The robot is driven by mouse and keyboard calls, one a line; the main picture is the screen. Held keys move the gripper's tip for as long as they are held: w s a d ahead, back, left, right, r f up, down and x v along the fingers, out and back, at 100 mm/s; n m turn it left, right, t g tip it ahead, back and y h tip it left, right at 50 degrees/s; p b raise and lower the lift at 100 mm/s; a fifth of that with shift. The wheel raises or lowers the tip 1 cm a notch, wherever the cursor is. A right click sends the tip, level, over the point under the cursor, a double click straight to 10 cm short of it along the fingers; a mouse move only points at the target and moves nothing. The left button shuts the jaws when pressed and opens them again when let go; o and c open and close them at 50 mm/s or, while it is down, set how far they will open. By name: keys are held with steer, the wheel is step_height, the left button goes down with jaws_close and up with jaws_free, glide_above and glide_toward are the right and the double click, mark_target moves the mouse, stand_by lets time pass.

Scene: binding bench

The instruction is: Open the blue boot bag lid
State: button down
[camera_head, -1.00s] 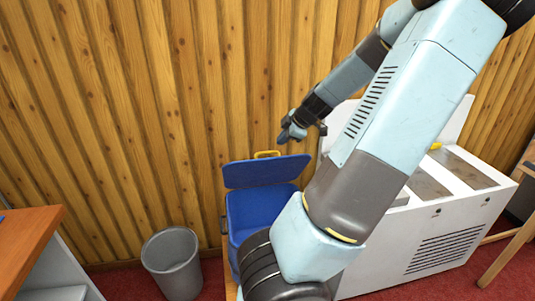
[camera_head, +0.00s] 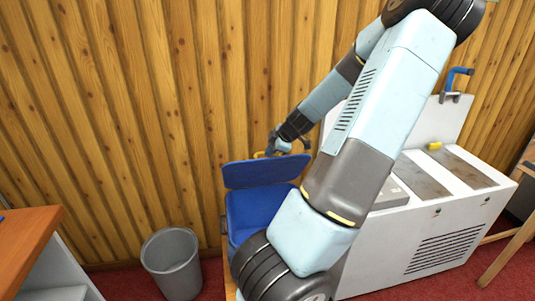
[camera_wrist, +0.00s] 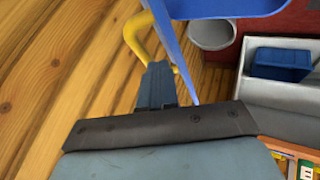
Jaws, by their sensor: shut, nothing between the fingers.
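The blue boot bag (camera_head: 250,212) stands against the wooden wall, partly hidden behind my arm. Its blue lid (camera_head: 262,173) is raised and tilted back, with the bag's interior showing below it. A yellow handle (camera_head: 260,154) shows at the lid's top edge. My gripper (camera_head: 273,149) is shut and empty, behind the lid's top edge close to the handle. In the wrist view the gripper's fingers (camera_wrist: 157,86) point up beside the yellow handle (camera_wrist: 136,35) and the lid (camera_wrist: 182,55), seen nearly edge-on. I cannot tell whether they touch.
A grey bin (camera_head: 172,262) stands left of the bag. A white machine (camera_head: 430,235) with a blue lever (camera_head: 456,75) stands to the right. An orange-topped desk (camera_head: 28,240) is at the left. The wooden wall is close behind my gripper.

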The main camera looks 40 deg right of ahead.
steer(key=shift+w+f, duration=0.35)
steer(key=shift+f, duration=0.15)
